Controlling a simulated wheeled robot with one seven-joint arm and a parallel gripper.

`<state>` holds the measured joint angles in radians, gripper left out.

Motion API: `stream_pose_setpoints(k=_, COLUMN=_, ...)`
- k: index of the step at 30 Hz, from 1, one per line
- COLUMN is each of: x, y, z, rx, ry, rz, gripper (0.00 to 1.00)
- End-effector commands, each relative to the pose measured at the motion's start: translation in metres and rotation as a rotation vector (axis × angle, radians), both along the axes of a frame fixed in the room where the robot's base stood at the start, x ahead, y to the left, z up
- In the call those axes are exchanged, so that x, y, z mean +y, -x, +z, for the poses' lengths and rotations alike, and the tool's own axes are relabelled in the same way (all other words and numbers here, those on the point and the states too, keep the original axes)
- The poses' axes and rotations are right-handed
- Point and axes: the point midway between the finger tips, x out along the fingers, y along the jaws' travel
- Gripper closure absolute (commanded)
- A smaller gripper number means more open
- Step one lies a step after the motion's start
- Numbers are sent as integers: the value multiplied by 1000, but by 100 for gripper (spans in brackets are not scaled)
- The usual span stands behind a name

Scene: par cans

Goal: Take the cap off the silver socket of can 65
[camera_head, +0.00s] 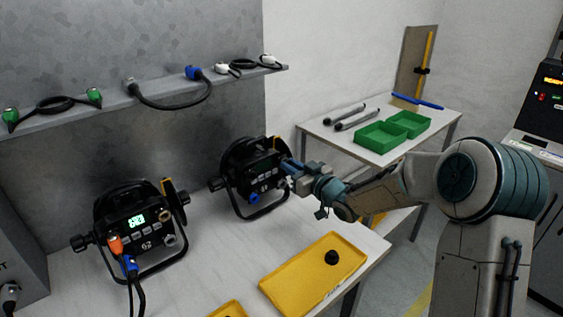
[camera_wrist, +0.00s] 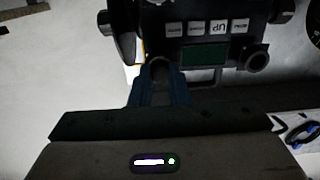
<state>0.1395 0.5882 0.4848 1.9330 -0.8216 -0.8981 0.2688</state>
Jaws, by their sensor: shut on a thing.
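A black par can (camera_head: 252,172) stands at the back right of the bench, and its number is not readable. My gripper (camera_head: 288,168) is at the right side of its panel. In the wrist view, the can's panel (camera_wrist: 205,30) shows upside down with a dark display. My gripper's blue fingers (camera_wrist: 158,78) are closed on a small dark rounded thing (camera_wrist: 158,64) at the panel's edge, seemingly the cap. The fingers hide most of it, and I cannot tell whether it is still on the socket. Another round socket (camera_wrist: 257,60) shows at the right.
A second can (camera_head: 137,222) with a lit display and orange and blue plugs stands at left. A yellow tray (camera_head: 290,290) holds a black cap (camera_head: 331,257). Cables lie on the shelf (camera_head: 60,122). Green bins (camera_head: 380,137) stand on the back table. The bench middle is clear.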

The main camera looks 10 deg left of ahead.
Motion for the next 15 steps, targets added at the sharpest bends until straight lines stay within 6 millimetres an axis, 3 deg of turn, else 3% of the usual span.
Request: stream_pose_setpoints(k=15, x=-17, y=13, z=0, rx=0, ry=0, rz=-1, gripper=100)
